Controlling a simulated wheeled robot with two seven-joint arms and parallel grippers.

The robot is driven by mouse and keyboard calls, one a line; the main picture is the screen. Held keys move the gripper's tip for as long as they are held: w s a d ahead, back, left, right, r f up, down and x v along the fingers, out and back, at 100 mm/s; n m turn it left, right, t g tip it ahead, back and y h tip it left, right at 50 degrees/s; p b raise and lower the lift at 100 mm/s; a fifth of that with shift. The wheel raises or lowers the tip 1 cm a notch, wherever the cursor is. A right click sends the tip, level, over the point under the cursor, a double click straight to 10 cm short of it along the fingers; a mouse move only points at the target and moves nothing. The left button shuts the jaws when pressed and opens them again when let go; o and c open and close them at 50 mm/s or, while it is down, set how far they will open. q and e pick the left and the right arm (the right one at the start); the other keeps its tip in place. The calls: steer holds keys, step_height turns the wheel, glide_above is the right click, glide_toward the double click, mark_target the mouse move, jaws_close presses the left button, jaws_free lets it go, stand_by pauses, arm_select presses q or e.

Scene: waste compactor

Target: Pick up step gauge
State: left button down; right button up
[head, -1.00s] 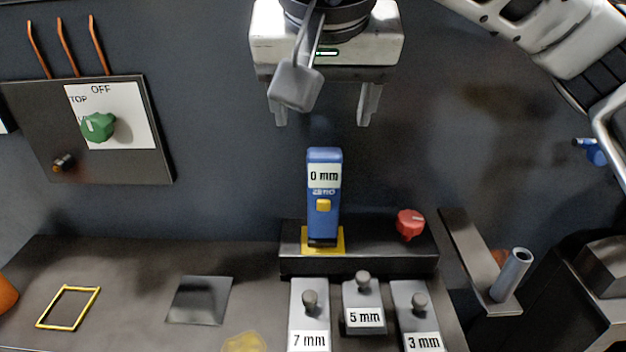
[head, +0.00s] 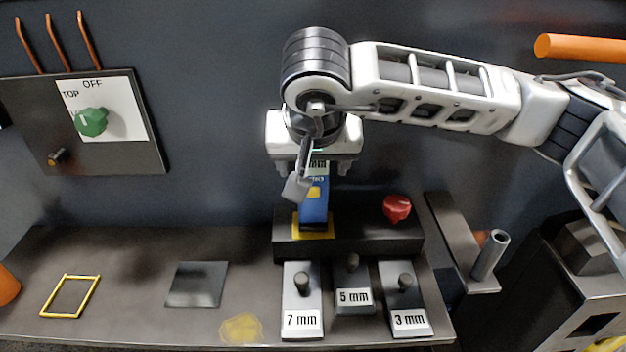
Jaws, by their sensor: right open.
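A blue upright gauge (head: 315,207) with a yellow button stands on a yellow-marked spot of the black raised block (head: 350,240). Its white label is mostly covered by my right gripper (head: 313,170). The gripper points down, open, over the gauge's top, with its fingers at either side; I cannot tell whether they touch it. Three grey blocks with knobs stand in front: the 7 mm block (head: 302,318), the 5 mm block (head: 354,297) and the 3 mm block (head: 408,319). My left gripper is out of view.
A red knob (head: 397,208) sits on the raised block's right end. A bracket with a grey tube (head: 490,255) is at the right. A panel with a green knob (head: 92,121) hangs on the left wall. A yellow frame (head: 69,296) and dark plate (head: 197,284) lie on the otherwise mostly clear left bench.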

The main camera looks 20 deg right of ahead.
steer(key=shift+w+f, duration=0.15)
steer(key=shift+f, duration=0.05)
steer(key=c, duration=1.2)
steer(key=shift+c, duration=0.5)
steer(key=shift+r, duration=0.2)
